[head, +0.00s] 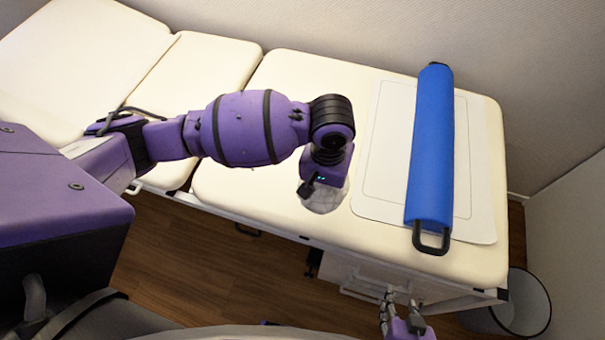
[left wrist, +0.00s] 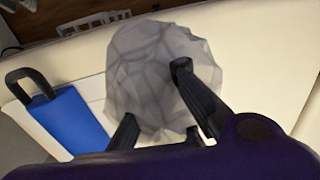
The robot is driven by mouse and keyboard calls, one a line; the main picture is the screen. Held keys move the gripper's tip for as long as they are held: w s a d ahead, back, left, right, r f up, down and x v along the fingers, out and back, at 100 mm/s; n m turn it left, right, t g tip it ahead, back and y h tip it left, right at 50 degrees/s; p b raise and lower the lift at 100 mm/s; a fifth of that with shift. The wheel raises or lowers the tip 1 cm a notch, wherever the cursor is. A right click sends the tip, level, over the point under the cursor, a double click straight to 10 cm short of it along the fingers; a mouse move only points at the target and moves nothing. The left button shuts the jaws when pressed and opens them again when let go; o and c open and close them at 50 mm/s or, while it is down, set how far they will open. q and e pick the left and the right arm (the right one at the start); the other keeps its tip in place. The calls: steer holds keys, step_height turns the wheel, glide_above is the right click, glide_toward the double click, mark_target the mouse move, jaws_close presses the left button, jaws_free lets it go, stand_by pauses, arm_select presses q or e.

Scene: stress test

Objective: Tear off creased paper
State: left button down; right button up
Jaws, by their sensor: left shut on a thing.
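A crumpled, grey-white ball of creased paper (head: 324,199) is at the front part of the cream couch. My left gripper (head: 318,188) is above it and shut on it. In the left wrist view, the ball (left wrist: 150,75) sits between the two dark fingers (left wrist: 160,115), one over its right side and one at its lower edge. Whether the ball touches the couch is hard to tell. My right gripper (head: 400,305) is at the bottom of the head view, in front of the couch, fingers apart and empty.
A blue bolster (head: 432,150) with black handles lies across a flat white sheet (head: 385,150) on the cream couch (head: 285,80). A round bin (head: 535,310) stands on the floor at the lower right. Walls close off the back and right.

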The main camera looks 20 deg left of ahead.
arm_select(q)
steer(key=shift+s+d+r, duration=0.25)
steer(key=shift+d+r, duration=0.05)
steer(key=shift+d, duration=0.05)
step_height(320, 180, up, 6)
steer(key=p, duration=0.3)
steer(key=shift+d+r, duration=0.15)
arm_select(e)
steer(key=w+r+t, duration=0.1)
steer(key=w+r, duration=0.4)
steer(key=r, duration=0.1)
steer(key=shift+w+r+t, duration=0.3)
steer(key=shift+w+r, duration=0.1)
